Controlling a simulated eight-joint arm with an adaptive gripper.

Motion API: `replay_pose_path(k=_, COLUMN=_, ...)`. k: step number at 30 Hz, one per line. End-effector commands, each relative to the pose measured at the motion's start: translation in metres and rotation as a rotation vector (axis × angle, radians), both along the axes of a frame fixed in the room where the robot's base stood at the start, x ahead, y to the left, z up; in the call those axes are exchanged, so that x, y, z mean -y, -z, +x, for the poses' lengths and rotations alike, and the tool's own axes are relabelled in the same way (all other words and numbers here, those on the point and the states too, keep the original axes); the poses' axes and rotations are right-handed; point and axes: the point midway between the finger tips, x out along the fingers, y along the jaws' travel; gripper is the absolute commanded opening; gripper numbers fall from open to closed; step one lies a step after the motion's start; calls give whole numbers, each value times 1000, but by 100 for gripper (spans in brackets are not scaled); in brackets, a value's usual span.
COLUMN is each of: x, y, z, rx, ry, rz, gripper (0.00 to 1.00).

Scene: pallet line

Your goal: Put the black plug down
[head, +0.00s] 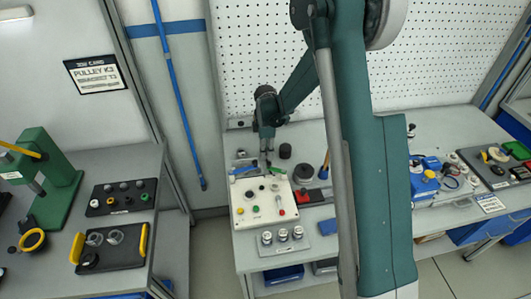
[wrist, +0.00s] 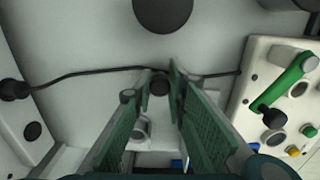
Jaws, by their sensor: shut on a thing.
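My gripper (head: 266,160) hangs over the bench, just behind the white control panel (head: 239,208). In the wrist view its green-padded fingers (wrist: 160,88) are nearly together at the tips. A small round dark end, the black plug (wrist: 160,84), shows between them. A thin black cable passes at the fingertips; whether it joins the plug, I cannot tell. The plug is too small to make out in the head view. Its height above the bench is unclear.
A black cylinder (head: 285,151) stands behind the panel; a dark round block (head: 303,173) is right of it. The panel's green lever (wrist: 282,82) is right of my fingers in the wrist view. A white box (wrist: 18,135) is at left. Grey bench between is mostly bare.

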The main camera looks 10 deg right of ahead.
Motion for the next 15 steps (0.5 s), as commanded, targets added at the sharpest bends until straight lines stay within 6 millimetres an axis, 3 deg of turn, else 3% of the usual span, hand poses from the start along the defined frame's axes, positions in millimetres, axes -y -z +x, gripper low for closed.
replay_pose_path(k=8, x=0, y=4, z=0, rx=0, ry=0, rz=0, gripper=7)
replay_pose_path(k=9, x=0, y=4, z=0, rx=0, ry=0, rz=0, gripper=19)
replay_pose_path(k=11, x=0, y=3, z=0, rx=0, ry=0, rz=0, gripper=27)
replay_pose_path(k=15, x=0, y=3, z=0, rx=0, ry=0, rz=0, gripper=30)
